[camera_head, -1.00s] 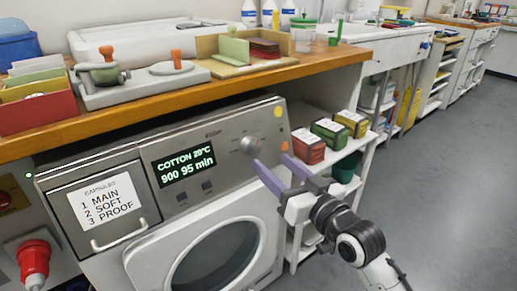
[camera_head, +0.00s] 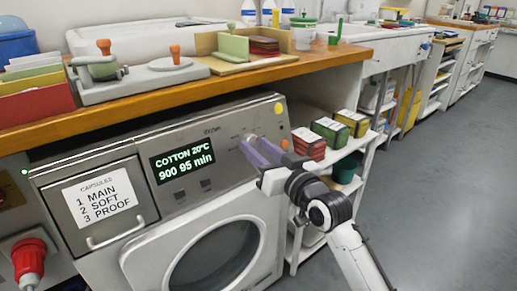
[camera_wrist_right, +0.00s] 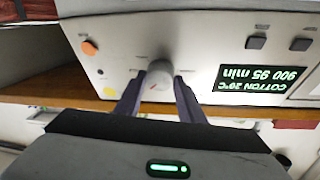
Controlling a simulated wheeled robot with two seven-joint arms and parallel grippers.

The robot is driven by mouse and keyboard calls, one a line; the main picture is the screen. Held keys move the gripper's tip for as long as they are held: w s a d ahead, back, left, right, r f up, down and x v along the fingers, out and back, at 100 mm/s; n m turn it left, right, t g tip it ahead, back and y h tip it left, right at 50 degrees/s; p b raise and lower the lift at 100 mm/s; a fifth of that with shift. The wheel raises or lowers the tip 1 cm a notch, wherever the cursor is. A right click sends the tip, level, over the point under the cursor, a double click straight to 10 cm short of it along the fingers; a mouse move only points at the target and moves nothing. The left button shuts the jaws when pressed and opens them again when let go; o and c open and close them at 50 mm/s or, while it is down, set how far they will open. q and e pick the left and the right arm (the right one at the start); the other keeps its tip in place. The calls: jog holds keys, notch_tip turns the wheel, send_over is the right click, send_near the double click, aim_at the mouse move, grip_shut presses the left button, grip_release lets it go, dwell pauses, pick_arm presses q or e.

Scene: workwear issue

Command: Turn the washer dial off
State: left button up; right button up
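The washer (camera_head: 110,256) stands under the wooden worktop. Its lit display (camera_head: 182,160) reads COTTON 20°C, 900, 95 min. The round grey dial is mostly hidden in the head view by my right gripper (camera_head: 254,146). My left gripper is not in view.
A capsule drawer (camera_head: 97,203) and round door (camera_head: 215,255) are on the washer's front. Red, green and yellow boxes (camera_head: 330,132) stand on the shelf right of the washer, close to my right arm. The worktop edge (camera_head: 150,96) overhangs the panel. Open floor lies right.

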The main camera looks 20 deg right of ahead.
jog(key=shift+c, duration=0.9)
